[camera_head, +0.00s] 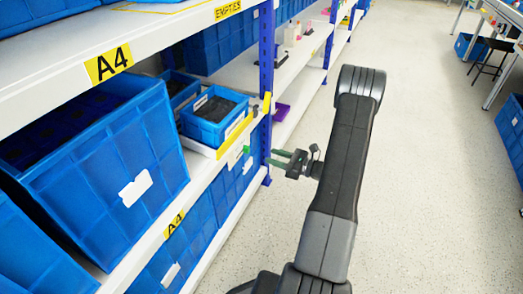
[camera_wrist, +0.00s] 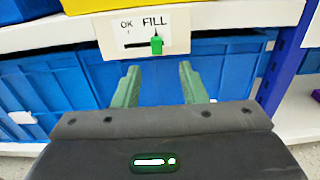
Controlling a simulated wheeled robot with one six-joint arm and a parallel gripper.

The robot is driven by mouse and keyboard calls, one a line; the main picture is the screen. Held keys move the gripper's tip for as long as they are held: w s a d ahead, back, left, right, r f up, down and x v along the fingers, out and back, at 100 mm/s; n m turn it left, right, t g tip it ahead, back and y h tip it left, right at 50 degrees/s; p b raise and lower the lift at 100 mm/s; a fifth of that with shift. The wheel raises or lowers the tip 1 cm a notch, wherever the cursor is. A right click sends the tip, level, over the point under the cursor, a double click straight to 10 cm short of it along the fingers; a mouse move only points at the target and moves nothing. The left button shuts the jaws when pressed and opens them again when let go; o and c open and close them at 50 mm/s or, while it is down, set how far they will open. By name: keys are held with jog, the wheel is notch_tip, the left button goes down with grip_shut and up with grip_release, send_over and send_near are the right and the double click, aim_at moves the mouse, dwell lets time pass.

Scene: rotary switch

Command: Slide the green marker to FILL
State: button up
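A white label card (camera_wrist: 140,33) on the shelf front edge reads OK at left and FILL at right, with a black slot (camera_wrist: 135,45) below. The green marker (camera_wrist: 156,45) sits at the right end of the slot, under the word FILL. A small green spot on the shelf edge in the head view looks like the marker (camera_head: 246,149). My gripper (camera_wrist: 158,76) has two green fingers spread apart, with nothing between them. The fingertips are below the marker in the wrist view, not touching it. In the head view my gripper (camera_head: 272,158) points left toward the shelf edge.
A small blue bin (camera_head: 213,115) stands on the shelf above the label, in a yellow-edged tray. A blue upright post (camera_head: 266,80) stands near my gripper. Large blue crates (camera_head: 100,180) fill the left shelves. The speckled aisle floor (camera_head: 430,180) at right is clear.

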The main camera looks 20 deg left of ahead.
aim_at(248, 151)
jog(key=d, duration=0.5)
jog(key=shift+s+p, duration=0.2)
jog(key=shift+p, duration=0.15)
jog(key=a+b, duration=0.1)
jog(key=a, duration=0.3)
jog(key=a+b, duration=0.1)
jog(key=a, duration=0.4)
jog(key=a+b, duration=0.1)
jog(key=a, duration=0.4)
jog(key=shift+w, duration=0.4)
jog(key=shift+s, duration=0.45)
jog(key=shift+s+d, duration=0.1)
